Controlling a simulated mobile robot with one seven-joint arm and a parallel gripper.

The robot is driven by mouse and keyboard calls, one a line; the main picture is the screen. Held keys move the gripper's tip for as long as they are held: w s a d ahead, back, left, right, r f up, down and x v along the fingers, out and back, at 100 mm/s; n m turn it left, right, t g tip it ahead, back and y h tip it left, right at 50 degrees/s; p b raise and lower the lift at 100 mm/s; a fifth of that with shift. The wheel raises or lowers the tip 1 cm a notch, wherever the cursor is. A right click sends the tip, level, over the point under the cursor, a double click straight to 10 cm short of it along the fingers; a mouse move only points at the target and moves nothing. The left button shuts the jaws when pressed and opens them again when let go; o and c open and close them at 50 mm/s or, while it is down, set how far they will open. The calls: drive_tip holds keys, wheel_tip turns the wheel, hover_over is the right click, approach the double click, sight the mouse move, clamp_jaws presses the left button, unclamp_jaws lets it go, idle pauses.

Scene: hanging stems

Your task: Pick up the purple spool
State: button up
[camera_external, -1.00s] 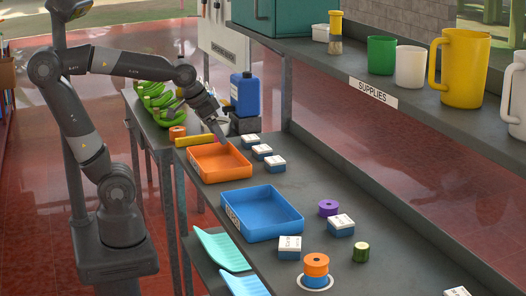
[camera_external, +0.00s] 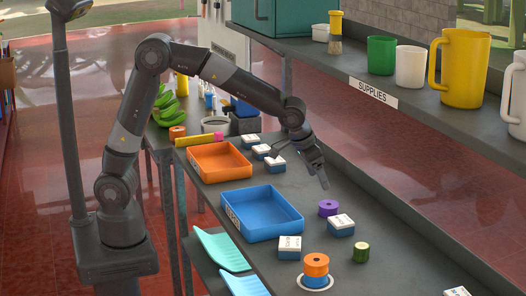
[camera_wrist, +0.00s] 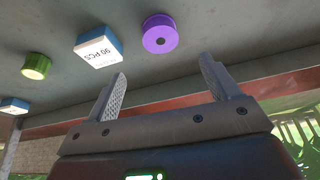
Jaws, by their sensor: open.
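The purple spool (camera_external: 328,208) stands on the grey bench, behind a blue-and-white box. In the wrist view the purple spool (camera_wrist: 160,34) lies beyond the fingertips, near the top centre, with its dark centre hole visible. My gripper (camera_external: 318,172) is above the bench, a little up and left of the spool in the external view. In the wrist view my gripper (camera_wrist: 162,72) has its two fingers spread apart with nothing between them. It does not touch the spool.
A blue-and-white box (camera_external: 341,225) sits close to the spool, and a green spool (camera_external: 361,252) is nearer the front. An orange spool (camera_external: 316,264) is stacked on a blue one. A blue tray (camera_external: 262,235) and an orange tray (camera_external: 247,166) stand left. The supplies shelf (camera_external: 420,105) overhangs behind.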

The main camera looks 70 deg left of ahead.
hover_over(329, 204)
drive_tip(key=s, duration=0.2)
wheel_tip(329, 204, down, 6)
drive_tip(key=shift+s+d+r, duration=0.1)
drive_tip(key=shift+r, duration=0.1)
drive_tip(key=x, duration=0.5)
drive_tip(key=shift+f, duration=0.1)
drive_tip(key=c, duration=1.1)
